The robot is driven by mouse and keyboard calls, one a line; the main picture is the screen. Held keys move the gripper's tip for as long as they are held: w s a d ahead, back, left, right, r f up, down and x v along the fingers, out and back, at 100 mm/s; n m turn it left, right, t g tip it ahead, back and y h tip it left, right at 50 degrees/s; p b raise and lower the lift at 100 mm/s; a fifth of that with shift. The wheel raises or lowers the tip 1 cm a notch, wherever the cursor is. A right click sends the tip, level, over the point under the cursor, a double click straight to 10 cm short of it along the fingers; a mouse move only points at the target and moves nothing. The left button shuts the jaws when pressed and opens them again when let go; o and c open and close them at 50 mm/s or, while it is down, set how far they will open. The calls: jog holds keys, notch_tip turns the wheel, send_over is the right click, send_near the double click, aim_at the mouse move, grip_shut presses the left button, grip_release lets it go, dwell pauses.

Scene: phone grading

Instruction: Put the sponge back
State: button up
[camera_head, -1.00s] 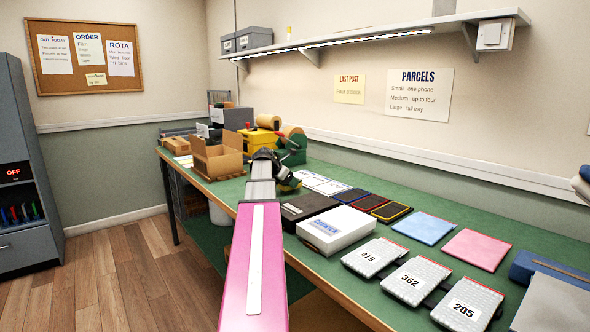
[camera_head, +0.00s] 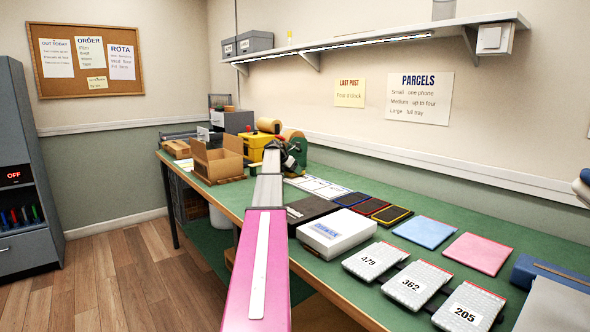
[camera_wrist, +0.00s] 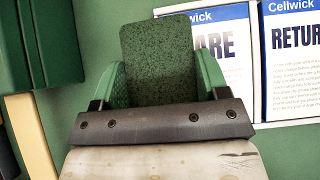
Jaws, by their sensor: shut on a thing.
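In the wrist view, my gripper (camera_wrist: 162,84) has its green fingers closed on the two sides of a dark green speckled slab, which looks like the sponge (camera_wrist: 158,48). The slab stands out beyond the fingertips over the green bench. In the head view, my gripper (camera_head: 290,156) is at the far end of my arm, above the bench and in front of the green dispenser (camera_head: 296,140). The sponge cannot be made out there, as my arm and gripper hide it.
White printed cards (camera_head: 322,187) lie flat close to my gripper. An open cardboard box (camera_head: 218,160) and a yellow box (camera_head: 254,146) stand to its left. A white box (camera_head: 337,233), dark mats (camera_head: 392,215) and numbered grey pouches (camera_head: 417,285) fill the nearer bench.

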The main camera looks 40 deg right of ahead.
jog(key=w+d, duration=0.3)
jog(key=shift+d, duration=0.2)
jog(key=w+d, duration=0.2)
jog(key=d, duration=0.1)
jog(key=shift+w+d, duration=0.1)
jog(key=shift+w, duration=0.25)
jog(key=shift+s+a+f, duration=0.25)
jog(key=shift+f, duration=0.55)
jog(key=shift+f, duration=0.15)
jog(key=o, duration=0.7)
jog(key=shift+c, duration=0.2)
jog(key=s+v, duration=0.1)
jog(key=v, duration=1.1)
jog(key=shift+w+r, duration=0.25)
jog(key=shift+w, duration=0.25)
